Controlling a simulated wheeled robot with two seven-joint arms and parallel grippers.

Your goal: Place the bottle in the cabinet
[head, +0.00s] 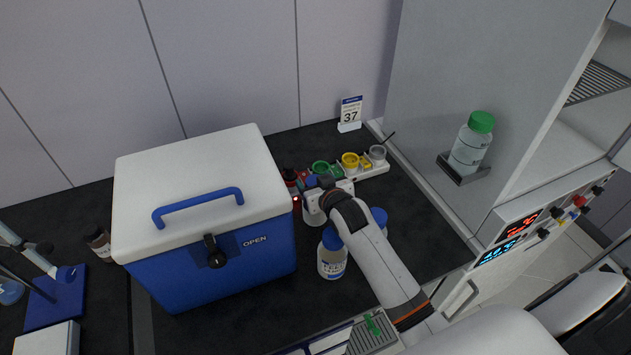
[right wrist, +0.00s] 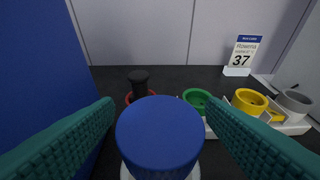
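My right gripper (head: 322,190) reaches over the dark bench beside the cooler. In the right wrist view, its teal fingers (right wrist: 160,112) are spread on either side of a blue bottle cap (right wrist: 158,135); firm contact is not visible. That bottle's body is mostly hidden below the cap. A white bottle with a blue cap (head: 332,262) stands nearer, and another blue cap (head: 379,216) shows behind my arm. A clear bottle with a green cap (head: 469,148) sits upright on a small holder on the side of the grey cabinet (head: 430,70). My left gripper is not in view.
A blue cooler (head: 215,275) with a white lid stands left of my gripper. A rack with green, yellow and grey cups (head: 349,162) and a sign reading 37 (head: 350,113) stand behind. The cabinet has a wire shelf (head: 597,82) and control panel (head: 545,222).

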